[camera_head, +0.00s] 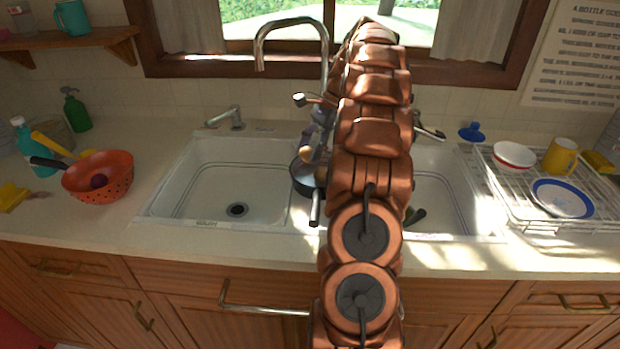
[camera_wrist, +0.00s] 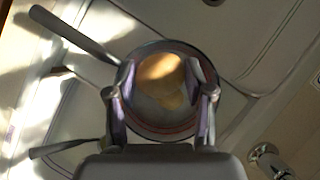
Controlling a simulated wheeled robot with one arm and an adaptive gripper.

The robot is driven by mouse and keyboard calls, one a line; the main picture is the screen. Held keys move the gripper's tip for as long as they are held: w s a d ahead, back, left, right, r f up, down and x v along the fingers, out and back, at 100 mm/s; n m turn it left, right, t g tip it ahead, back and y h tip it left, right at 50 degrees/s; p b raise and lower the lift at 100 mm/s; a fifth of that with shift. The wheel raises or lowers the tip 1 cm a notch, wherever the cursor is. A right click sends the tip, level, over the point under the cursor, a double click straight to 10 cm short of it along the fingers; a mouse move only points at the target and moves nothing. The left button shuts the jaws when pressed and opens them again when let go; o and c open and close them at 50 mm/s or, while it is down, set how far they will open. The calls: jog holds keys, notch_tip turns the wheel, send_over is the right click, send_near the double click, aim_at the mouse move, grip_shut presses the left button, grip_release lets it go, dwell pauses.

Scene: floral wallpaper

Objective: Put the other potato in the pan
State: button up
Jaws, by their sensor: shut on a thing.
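My gripper (camera_wrist: 161,77) is shut on a yellow-brown potato (camera_wrist: 158,67), with a finger on each side of it. The round pan (camera_wrist: 150,127) lies below the potato in the wrist view. A paler lump under the held potato may be another potato in the pan; I cannot tell clearly. In the head view the dark pan (camera_head: 300,181) is at the divider between the two sink basins, partly hidden by my arm. The potato (camera_head: 306,154) shows just above the pan there. My gripper is mostly hidden behind my arm in that view.
The left basin (camera_head: 215,185) is empty. A dark green thing (camera_head: 416,215) lies in the right basin. A red colander (camera_head: 110,190) stands on the left counter. A dish rack (camera_head: 515,205) with a bowl, plate and yellow mug is at right. The tall faucet (camera_head: 262,50) rises behind the sink.

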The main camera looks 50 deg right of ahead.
jog(key=shift+a+f+p, duration=0.15)
jog(key=shift+f+p, duration=0.75)
jog(key=shift+f, duration=4)
jog(key=o, duration=1.2)
jog(key=shift+f, duration=0.1)
jog(key=shift+c, duration=0.2)
jog(key=b+v, duration=0.2)
jog(key=v, duration=0.8)
jog(key=shift+r+p, duration=0.6)
jog(key=shift+p, duration=0.2)
jog(key=shift+s+d+r+p, duration=0.1)
jog(key=shift+d+r+p, duration=0.35)
jog(key=shift+p, duration=0.35)
